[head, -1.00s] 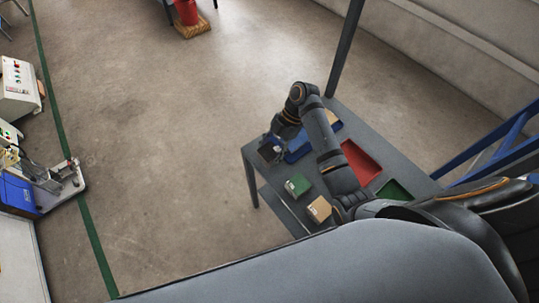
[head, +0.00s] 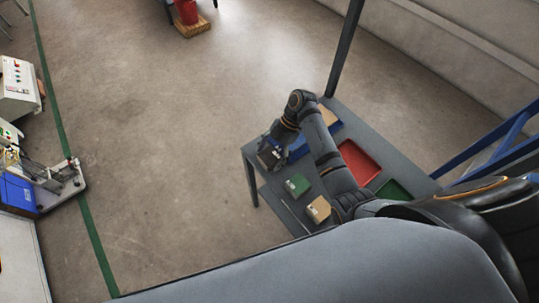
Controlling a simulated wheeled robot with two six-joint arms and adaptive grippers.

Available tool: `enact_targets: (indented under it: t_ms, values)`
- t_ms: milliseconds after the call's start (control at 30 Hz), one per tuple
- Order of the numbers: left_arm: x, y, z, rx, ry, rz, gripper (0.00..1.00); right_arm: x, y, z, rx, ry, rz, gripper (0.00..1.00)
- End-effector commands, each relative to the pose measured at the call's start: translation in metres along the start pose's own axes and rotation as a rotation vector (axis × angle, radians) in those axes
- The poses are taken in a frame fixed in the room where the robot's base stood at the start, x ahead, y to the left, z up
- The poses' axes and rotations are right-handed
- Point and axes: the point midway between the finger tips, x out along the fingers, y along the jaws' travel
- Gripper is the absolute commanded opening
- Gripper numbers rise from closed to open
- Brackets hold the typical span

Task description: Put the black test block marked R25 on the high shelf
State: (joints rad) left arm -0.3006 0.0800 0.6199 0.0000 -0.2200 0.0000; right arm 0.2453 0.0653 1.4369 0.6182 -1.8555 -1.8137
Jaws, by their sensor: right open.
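A dark block (head: 268,158) with a small pale label sits at the left corner of the grey table; its marking is too small to read. My right gripper (head: 272,153) is right at this block, reaching down over it, with its jaws open. The gripper partly hides the block, and I cannot tell whether the fingers touch it. My left gripper is not in view. No high shelf can be made out clearly.
A dark post (head: 345,48) rises at the table's back. Open floor lies left.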

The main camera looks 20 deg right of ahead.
Motion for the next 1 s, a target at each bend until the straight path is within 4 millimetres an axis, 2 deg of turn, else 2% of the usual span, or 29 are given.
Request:
enact_targets:
  t_ms: [167, 400, 500, 600, 733, 1000]
  values:
    - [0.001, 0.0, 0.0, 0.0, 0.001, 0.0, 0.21, -0.017, 0.001, 0.0, -0.002, -0.003, 0.003, 0.79]
    - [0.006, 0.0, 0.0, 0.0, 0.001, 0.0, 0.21, -0.076, 0.001, 0.0, -0.002, -0.005, 0.004, 0.79]
    - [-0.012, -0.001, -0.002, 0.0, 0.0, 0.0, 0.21, -0.102, 0.0, -0.004, 0.0, -0.002, 0.0, 0.79]
    - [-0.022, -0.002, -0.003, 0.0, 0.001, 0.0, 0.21, -0.117, 0.0, -0.004, 0.001, -0.001, -0.001, 0.79]
    - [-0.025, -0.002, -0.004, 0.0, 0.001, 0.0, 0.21, -0.123, 0.0, -0.002, 0.001, 0.0, 0.0, 0.79]
    - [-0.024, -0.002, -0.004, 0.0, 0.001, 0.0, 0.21, -0.122, 0.0, -0.001, 0.0, 0.0, 0.0, 0.79]
